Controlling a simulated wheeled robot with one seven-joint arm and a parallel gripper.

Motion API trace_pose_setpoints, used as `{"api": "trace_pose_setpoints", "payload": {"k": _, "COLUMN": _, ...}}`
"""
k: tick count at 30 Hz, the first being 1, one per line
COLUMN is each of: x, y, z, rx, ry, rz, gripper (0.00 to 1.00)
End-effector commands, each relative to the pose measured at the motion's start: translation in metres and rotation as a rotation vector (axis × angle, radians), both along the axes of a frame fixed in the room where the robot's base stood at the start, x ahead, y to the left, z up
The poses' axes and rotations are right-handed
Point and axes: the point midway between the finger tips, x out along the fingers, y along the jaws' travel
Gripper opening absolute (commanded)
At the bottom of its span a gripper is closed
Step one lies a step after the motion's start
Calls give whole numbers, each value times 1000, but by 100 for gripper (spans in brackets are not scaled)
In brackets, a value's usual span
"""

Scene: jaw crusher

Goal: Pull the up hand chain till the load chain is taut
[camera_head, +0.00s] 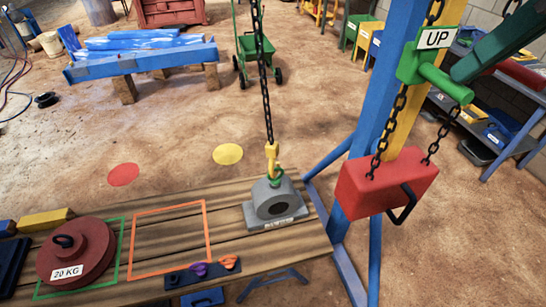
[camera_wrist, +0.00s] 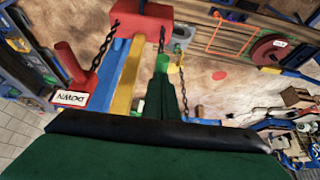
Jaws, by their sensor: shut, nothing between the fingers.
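A green plate marked UP (camera_head: 432,62) with a green bar handle (camera_head: 446,83) hangs on the hand chain (camera_head: 396,115) in front of the blue and yellow post. My gripper (camera_head: 466,70), dark green, comes from the upper right with its tip close to the bar handle; contact cannot be told. Its shut fingers (camera_wrist: 160,88) show in the wrist view. The load chain (camera_head: 265,80) runs straight down to a yellow hook (camera_head: 272,158) at the green ring (camera_head: 276,174) of a grey bearing block (camera_head: 277,203), which sits on the plank table.
A red chain box (camera_head: 375,188) hangs below the handle. A red handle with a DOWN label (camera_wrist: 72,99) shows left in the wrist view. A red 20 KG weight (camera_head: 75,252) and an empty orange outline (camera_head: 168,243) are on the planks. Blue legs (camera_head: 342,152) stand beside the table.

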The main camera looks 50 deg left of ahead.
Motion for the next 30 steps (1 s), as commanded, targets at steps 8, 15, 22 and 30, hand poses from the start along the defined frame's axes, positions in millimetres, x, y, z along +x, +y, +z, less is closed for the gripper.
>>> {"api": "trace_pose_setpoints", "payload": {"k": 8, "x": -1, "y": -4, "z": -3, "rx": 0, "ry": 1, "rz": 0, "gripper": 0}}
{"api": "trace_pose_setpoints", "payload": {"k": 15, "x": -9, "y": -25, "z": 0, "rx": 0, "ry": 0, "rz": -1, "gripper": 0}}
{"api": "trace_pose_setpoints", "payload": {"k": 22, "x": -16, "y": -45, "z": 2, "rx": 0, "ry": 2, "rz": 0, "gripper": 0}}
{"api": "trace_pose_setpoints", "payload": {"k": 30, "x": -17, "y": -47, "z": 2, "rx": -1, "ry": 1, "rz": 0, "gripper": 0}}
